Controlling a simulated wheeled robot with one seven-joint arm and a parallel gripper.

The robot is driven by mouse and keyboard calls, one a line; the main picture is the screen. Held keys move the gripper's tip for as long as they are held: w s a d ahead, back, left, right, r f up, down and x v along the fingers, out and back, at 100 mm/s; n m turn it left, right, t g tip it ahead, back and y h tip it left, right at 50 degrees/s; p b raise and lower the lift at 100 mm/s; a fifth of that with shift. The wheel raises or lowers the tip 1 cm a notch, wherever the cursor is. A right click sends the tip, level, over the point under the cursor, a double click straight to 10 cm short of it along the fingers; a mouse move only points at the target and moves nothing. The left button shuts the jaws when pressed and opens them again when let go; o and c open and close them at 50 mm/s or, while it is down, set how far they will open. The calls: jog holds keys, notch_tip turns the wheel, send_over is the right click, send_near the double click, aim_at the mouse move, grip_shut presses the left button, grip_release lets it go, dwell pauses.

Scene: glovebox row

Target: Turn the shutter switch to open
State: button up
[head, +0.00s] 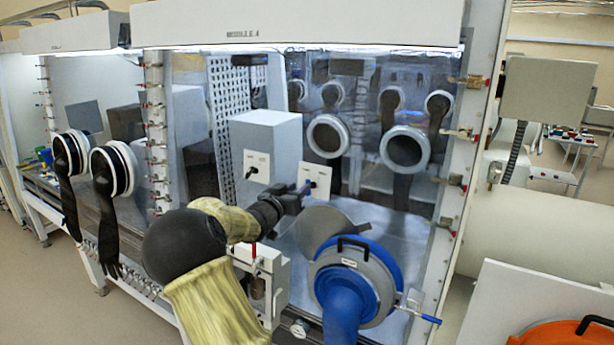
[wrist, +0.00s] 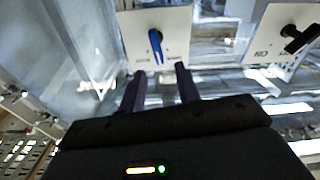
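A white switch plate with a blue handle (head: 305,186) sits on the glovebox front. In the wrist view its blue handle (wrist: 156,46) is upper centre, with the lever pointing down in the picture and small labels I cannot read. A second plate with a black handle (head: 250,172) is to its left in the head view. In the wrist view that black handle (wrist: 300,40) is at right, beside letters that look like "NO". My gripper (wrist: 158,84) is open and empty, its two dark fingers apart and pointing toward the blue handle, without visible contact. Which plate is the shutter's cannot be read.
A blue round port with a hose (head: 345,290) stands right of my arm, with a grey disc (head: 325,230) above it. Glove ports (head: 405,148) line the window. A small valve unit (head: 262,285) is below my forearm.

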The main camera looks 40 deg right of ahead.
aim_at(307, 180)
jog(key=p+x, duration=0.2)
jog(key=x, duration=0.3)
jog(key=shift+d+r, duration=0.15)
jog(key=shift+d, duration=0.1)
jog(key=shift+w+d+p, duration=0.25)
jog(key=shift+d+p, duration=0.1)
grip_shut()
